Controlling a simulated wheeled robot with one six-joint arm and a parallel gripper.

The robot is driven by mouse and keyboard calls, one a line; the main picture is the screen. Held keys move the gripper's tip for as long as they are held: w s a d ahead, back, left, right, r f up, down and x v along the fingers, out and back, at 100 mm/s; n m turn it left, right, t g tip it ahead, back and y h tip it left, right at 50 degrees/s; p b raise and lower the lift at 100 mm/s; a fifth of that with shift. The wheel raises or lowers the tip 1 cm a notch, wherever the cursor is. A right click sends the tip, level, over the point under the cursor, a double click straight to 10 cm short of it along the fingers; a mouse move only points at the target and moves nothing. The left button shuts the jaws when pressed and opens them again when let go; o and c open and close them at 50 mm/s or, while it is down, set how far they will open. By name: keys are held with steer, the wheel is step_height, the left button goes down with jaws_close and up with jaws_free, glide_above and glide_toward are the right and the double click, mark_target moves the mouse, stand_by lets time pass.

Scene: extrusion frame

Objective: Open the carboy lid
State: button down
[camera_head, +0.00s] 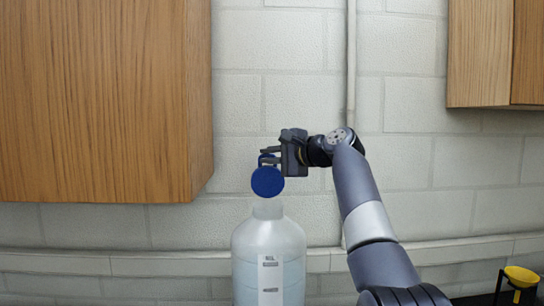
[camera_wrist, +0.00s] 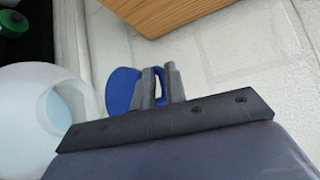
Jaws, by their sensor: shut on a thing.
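The carboy (camera_head: 268,255) is a translucent white bottle standing upright at the bottom centre of the head view, with a pale label on its front. Its neck is bare and open. The blue lid (camera_head: 267,181) is above the neck, apart from it and tilted with its round face toward the head camera. My gripper (camera_head: 270,158) is shut on the lid's upper edge. In the wrist view the blue lid (camera_wrist: 122,90) is between and behind the fingers (camera_wrist: 160,84), and the carboy's round opening (camera_wrist: 62,108) shows at the left.
A wooden cabinet (camera_head: 100,100) hangs close on the left, and another (camera_head: 495,55) at the upper right. A pale block wall with a vertical pipe (camera_head: 350,70) is behind. A yellow funnel-like thing (camera_head: 521,276) is at the lower right.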

steer(key=shift+w+a+f, duration=0.2)
steer(key=shift+f, duration=0.5)
steer(key=c, duration=1.6)
jaws_free()
steer(key=shift+a, duration=0.1)
steer(key=shift+o, duration=0.6)
steer(key=shift+a, duration=0.15)
steer(key=shift+w, duration=0.1)
steer(key=b+v, duration=0.3)
steer(key=v, duration=0.8)
steer(key=shift+r, duration=0.3)
steer(key=shift+a, duration=0.1)
steer(key=p+x, duration=0.2)
steer(key=x, duration=0.7)
steer(key=shift+w+p, duration=0.3)
steer(key=shift+p, duration=0.05)
